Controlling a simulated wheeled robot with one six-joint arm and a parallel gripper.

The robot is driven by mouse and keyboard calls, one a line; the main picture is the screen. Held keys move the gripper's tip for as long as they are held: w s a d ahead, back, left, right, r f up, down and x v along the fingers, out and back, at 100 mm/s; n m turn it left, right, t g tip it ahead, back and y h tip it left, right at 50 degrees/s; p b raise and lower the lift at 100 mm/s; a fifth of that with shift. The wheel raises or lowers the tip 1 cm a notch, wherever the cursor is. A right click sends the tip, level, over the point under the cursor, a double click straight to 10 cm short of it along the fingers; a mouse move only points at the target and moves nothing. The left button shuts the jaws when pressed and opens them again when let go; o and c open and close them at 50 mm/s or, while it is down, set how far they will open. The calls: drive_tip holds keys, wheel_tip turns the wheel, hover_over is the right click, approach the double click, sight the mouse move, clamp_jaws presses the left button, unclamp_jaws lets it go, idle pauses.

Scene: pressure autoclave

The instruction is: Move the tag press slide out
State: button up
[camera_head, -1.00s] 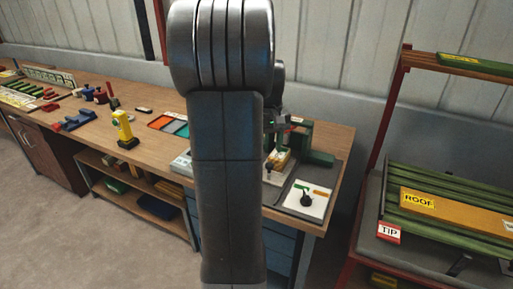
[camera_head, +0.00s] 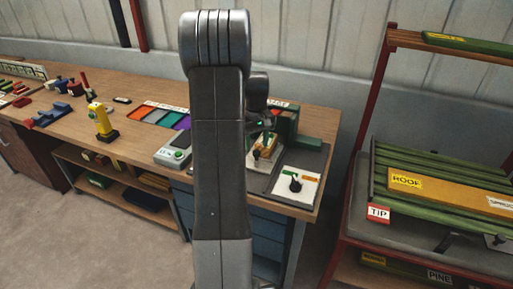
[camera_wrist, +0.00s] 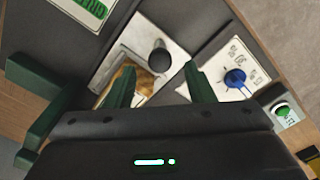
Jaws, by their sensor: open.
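The tag press stands at the right end of the workbench, with a green frame (camera_head: 284,122) and a pale slide plate (camera_wrist: 180,58) in front of it. A dark round knob (camera_wrist: 159,60) stands on the plate, beside a brass-coloured block (camera_wrist: 126,72). In the head view the brass block (camera_head: 263,160) shows, partly covered by my arm. My gripper (camera_wrist: 160,84) is open and empty; in the wrist view its fingertips lie either side of the knob, which appears beyond them. Contact is not visible. In the head view my arm hides most of the gripper.
A white panel with a rotary knob (camera_head: 297,186) lies right of the press, near the bench's front corner. A red rack with green slats (camera_head: 420,170) stands further right.

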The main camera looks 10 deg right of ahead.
drive_tip(key=shift+f, duration=1.5)
drive_tip(key=shift+c, duration=0.2)
clamp_jaws()
drive_tip(key=s+a+b, duration=0.2)
drive_tip(key=s+a, duration=0.5)
drive_tip(key=s, duration=0.3)
drive_tip(key=shift+b, duration=0.4)
drive_tip(key=shift+s, duration=0.1)
drive_tip(key=shift+c, duration=1.6)
unclamp_jaws()
drive_tip(key=o, duration=0.4)
drive_tip(key=shift+s, duration=0.1)
drive_tip(key=shift+c, duration=0.2)
